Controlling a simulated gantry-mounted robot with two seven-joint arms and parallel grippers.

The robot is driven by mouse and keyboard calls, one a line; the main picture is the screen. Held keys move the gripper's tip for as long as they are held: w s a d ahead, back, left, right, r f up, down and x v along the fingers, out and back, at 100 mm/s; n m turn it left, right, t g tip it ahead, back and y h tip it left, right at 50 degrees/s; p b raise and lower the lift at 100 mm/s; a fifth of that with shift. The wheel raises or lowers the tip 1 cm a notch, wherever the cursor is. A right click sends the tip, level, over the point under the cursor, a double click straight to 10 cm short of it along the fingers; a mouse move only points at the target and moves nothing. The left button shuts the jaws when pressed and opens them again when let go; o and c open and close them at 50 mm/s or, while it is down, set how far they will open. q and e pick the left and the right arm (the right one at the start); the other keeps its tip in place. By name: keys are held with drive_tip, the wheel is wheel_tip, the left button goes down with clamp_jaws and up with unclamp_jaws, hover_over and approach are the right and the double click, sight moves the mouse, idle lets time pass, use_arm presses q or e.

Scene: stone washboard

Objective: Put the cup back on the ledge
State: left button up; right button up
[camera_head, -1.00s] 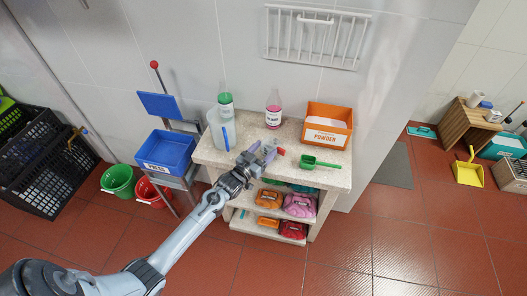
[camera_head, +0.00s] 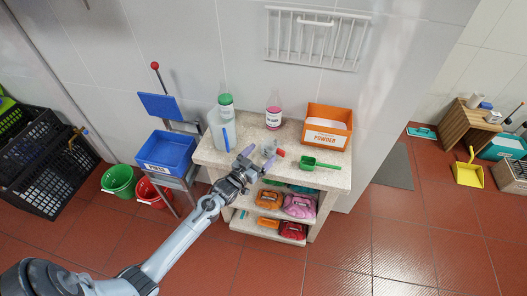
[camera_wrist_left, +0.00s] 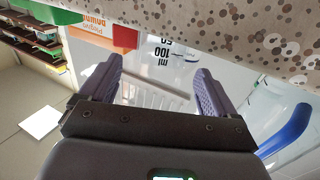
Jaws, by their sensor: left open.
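A clear measuring cup with black markings (camera_wrist_left: 162,50) shows ahead of my left fingers in the left wrist view; its outline is hard to make out. In the head view it is a small pale shape (camera_head: 267,149) on the stone ledge (camera_head: 300,178), partly behind the gripper. The ledge's speckled stone also fills the top of the left wrist view (camera_wrist_left: 225,25). My left gripper (camera_head: 258,158) is open at the ledge's front, its fingers (camera_wrist_left: 158,70) spread apart with the cup between or just beyond them; contact cannot be told. My right gripper is not in view.
A small red item (camera_head: 280,153) lies near the gripper. A blue bin (camera_head: 166,153) is left.

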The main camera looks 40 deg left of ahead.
use_arm(q)
drive_tip(key=s+d+m+g, duration=0.1)
drive_tip(key=s+d+g, duration=0.3)
drive_tip(key=s, duration=0.6)
drive_tip(key=s+d+m+g+h+p, duration=0.1)
drive_tip(key=s+d+g, duration=0.4)
drive_tip(key=s+d, duration=0.3)
drive_tip(key=s+d+m+g, duration=0.1)
drive_tip(key=s+d+g, duration=0.4)
drive_tip(key=s, duration=0.9)
drive_tip(key=shift+d+r+h, duration=0.3)
drive_tip(key=shift+d+h, duration=0.1)
drive_tip(key=shift+d, duration=0.4)
